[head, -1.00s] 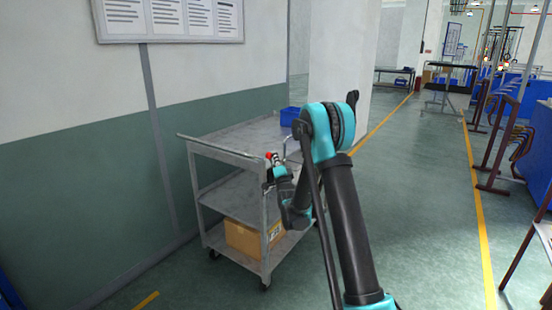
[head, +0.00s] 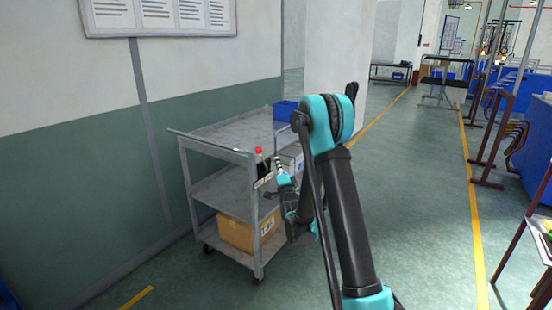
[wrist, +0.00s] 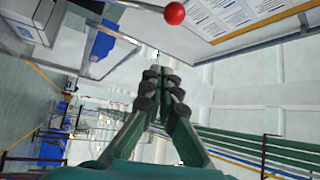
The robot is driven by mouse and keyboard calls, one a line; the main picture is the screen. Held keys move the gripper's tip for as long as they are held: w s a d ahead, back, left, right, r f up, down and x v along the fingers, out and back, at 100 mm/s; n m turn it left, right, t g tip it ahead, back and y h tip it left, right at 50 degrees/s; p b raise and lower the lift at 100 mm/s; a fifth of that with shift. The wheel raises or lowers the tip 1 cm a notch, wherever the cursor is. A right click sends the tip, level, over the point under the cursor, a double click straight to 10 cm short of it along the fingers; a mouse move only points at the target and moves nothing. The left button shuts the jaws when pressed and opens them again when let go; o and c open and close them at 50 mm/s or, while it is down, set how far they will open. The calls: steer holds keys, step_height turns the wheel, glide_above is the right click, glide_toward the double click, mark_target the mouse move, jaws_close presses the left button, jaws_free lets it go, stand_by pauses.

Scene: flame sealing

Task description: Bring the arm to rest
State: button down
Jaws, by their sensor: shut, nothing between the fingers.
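My gripper (head: 280,165) is at the near right end of the grey cart, just right of a red ball (head: 258,150). In the wrist view its fingers (wrist: 162,78) are together, with nothing between them. The red ball also shows at the top of the wrist view (wrist: 174,13), on the end of a metal rod, apart from the fingers. My arm is bent, with its elbow high in the head view, and hides part of the cart's right side.
The grey cart (head: 222,190) stands by the wall, with a blue bin (head: 285,110) on top and a cardboard box (head: 240,234) on its bottom shelf. Open floor (head: 420,200) lies to the right. Racks (head: 490,140) and a table edge (head: 508,235) stand at far right.

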steer(key=shift+s, duration=0.15)
steer(key=s+d+f+n+g+h, duration=0.1)
steer(key=s+d+f+n+g, duration=0.3)
steer(key=s, duration=1)
steer(key=s+d+f+n+g+h, duration=0.1)
steer(key=s+d+f+n+g, duration=0.3)
steer(key=s, duration=1)
steer(key=s+d+f+n+g+h, duration=0.1)
steer(key=s+d+f+n+g, duration=0.3)
steer(key=s+g, duration=0.5)
steer(key=s+d+f, duration=0.1)
steer(key=s, duration=0.5)
steer(key=shift+d+f+h, duration=0.25)
steer(key=shift+d+h, duration=0.15)
